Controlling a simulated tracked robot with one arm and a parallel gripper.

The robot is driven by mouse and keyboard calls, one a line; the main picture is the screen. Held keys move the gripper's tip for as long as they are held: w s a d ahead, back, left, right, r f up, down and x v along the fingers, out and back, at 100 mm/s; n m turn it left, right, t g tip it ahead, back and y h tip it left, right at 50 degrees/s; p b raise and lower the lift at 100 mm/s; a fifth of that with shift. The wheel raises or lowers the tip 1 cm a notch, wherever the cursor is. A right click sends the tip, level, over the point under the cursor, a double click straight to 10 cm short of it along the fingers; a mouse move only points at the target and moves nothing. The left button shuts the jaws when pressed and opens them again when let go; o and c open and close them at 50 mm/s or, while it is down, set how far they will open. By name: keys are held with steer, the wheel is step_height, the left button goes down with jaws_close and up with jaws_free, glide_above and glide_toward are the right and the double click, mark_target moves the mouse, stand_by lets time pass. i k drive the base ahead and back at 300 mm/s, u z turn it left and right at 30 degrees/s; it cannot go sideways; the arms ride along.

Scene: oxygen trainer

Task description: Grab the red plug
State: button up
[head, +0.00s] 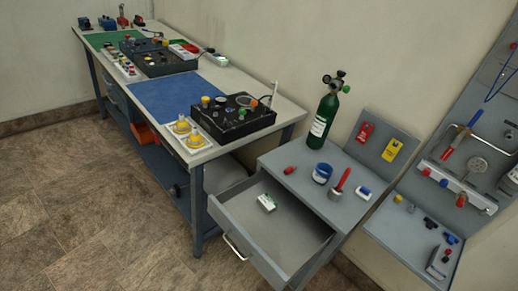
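A small red piece (290,170), which may be the red plug, lies on the left part of the grey cabinet top (312,196). It is too small to make out its shape. A red-handled item (342,181) stands upright farther right on the same top, between a blue-and-white round container (322,173) and a small blue-and-white piece (363,192). Other small red parts show on the wall panel at the right. My gripper is not in view, so I cannot see whether it is open or shut.
The cabinet's drawer (233,209) is pulled open, with a small white-and-green box (266,203) inside. A green cylinder (325,117) stands at the cabinet's back. A long workbench (287,112) with a black device (233,117) is at left. Floor at lower left is clear.

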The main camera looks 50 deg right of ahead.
mark_target(288, 171)
steer(key=z, duration=0.5)
steer(key=i, duration=1.25)
steer(key=z, duration=0.85)
